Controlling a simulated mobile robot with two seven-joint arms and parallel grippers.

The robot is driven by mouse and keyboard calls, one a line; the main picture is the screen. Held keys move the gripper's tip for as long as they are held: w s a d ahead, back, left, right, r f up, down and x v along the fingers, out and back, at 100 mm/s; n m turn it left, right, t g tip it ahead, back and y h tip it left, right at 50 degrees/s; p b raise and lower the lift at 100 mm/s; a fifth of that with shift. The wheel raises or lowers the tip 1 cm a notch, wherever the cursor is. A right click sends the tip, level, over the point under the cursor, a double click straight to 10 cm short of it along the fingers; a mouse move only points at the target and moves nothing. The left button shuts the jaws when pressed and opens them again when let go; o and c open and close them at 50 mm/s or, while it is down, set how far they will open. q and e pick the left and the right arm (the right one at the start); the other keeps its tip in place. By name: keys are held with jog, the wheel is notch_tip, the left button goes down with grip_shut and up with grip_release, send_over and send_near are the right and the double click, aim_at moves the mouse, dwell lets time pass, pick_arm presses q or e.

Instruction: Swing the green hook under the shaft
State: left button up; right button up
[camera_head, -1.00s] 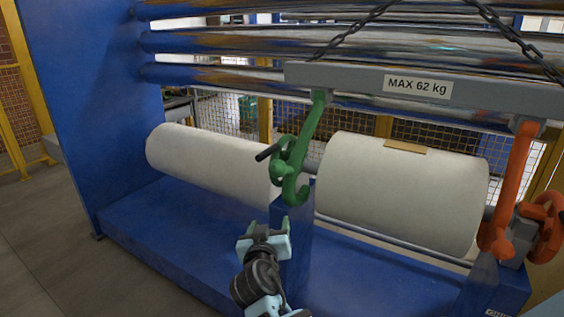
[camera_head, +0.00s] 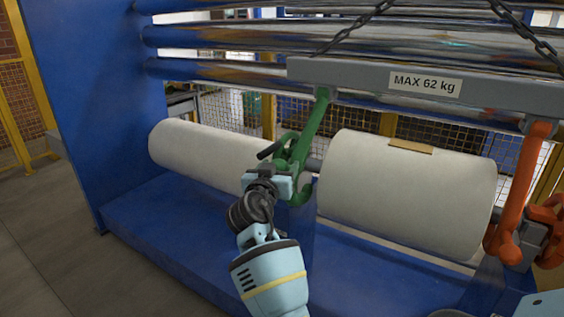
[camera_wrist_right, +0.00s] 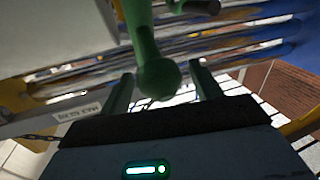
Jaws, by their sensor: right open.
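The green hook (camera_head: 307,140) hangs from the left part of the grey lifting beam (camera_head: 340,77), beside the left end of the right cream roll. A dark handle (camera_head: 268,151) sticks out to its left. The grey shaft (camera_head: 314,164) shows only as a short piece between hook and roll; where the hook's tip lies relative to it is hidden. My right gripper (camera_head: 273,183) is at the hook's lower part. In the right wrist view, its open fingers (camera_wrist_right: 164,88) stand on either side of the hook's rounded green end (camera_wrist_right: 158,78), with gaps visible. My left gripper is out of view.
An orange hook (camera_head: 522,185) hangs at the beam's right end, by the right roll (camera_head: 405,195). Another cream roll (camera_head: 205,155) lies at the left. Chrome rollers (camera_head: 240,40) run above, and a blue frame (camera_head: 150,225) lies below.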

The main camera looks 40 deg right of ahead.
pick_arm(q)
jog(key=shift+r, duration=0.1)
pick_arm(e)
jog(key=shift+x, duration=1.3)
jog(key=shift+c, duration=0.4)
